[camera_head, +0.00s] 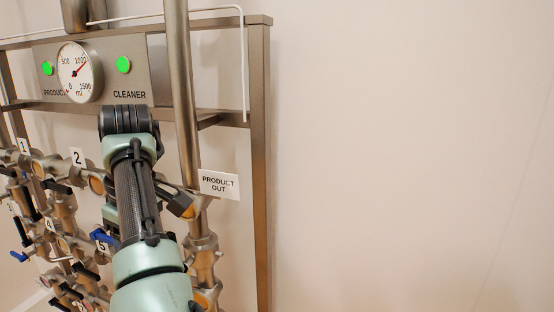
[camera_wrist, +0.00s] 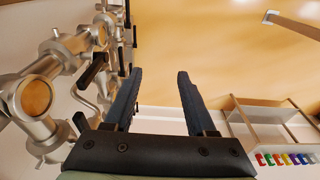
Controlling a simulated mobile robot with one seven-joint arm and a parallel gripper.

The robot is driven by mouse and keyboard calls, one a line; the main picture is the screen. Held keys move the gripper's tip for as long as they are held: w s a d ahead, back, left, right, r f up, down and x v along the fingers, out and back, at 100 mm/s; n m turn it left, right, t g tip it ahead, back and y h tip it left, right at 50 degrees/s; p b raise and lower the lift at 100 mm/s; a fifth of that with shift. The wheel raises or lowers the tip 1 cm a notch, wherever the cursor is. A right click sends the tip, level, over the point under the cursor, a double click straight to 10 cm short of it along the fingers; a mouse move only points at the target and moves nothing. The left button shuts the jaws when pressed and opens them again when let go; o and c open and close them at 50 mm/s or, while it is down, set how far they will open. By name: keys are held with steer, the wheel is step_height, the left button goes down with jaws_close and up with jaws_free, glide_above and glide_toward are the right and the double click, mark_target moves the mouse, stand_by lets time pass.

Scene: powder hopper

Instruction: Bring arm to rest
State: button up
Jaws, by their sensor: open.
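My arm reaches up in front of the valve rig in the head view, and its own links hide its fingers there. In the wrist view my gripper (camera_wrist: 157,95) is open, with its two dark fingers apart and nothing between them. Metal pipes and valves (camera_wrist: 45,95) of the rig stand left of the fingers. A dark valve handle (camera_wrist: 93,70) shows close to the left finger; I cannot tell how far apart they are.
The rig's frame post (camera_head: 260,170) stands right of my arm, with a "PRODUCT OUT" sign (camera_head: 219,184) beside it. A round gauge (camera_head: 79,72) and green lights (camera_head: 123,65) sit above. The wall at right is bare. A shelf (camera_wrist: 270,125) with coloured items shows in the wrist view.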

steer(key=w+r+m+t+y, duration=0.2)
steer(key=w+r+t, duration=0.1)
steer(key=w+t, duration=0.35)
steer(key=d+r+m+t+y+b, duration=0.2)
steer(key=d+r+m+t, duration=0.4)
steer(key=r, duration=0.5)
steer(key=s+d+r+m+t+h, duration=0.2)
steer(key=s+d+r+t, duration=0.5)
steer(key=s, duration=0.4)
steer(key=s+d+r+m+t+h, duration=0.3)
steer(key=s+d+r+t, duration=0.4)
steer(key=s, duration=0.5)
step_height(320, 180, up, 2)
steer(key=d+m, duration=0.1)
steer(key=d, duration=0.1)
steer(key=shift+d+r+h+b, duration=0.25)
steer(key=shift+d+h+b, duration=0.05)
steer(key=shift+b, duration=0.05)
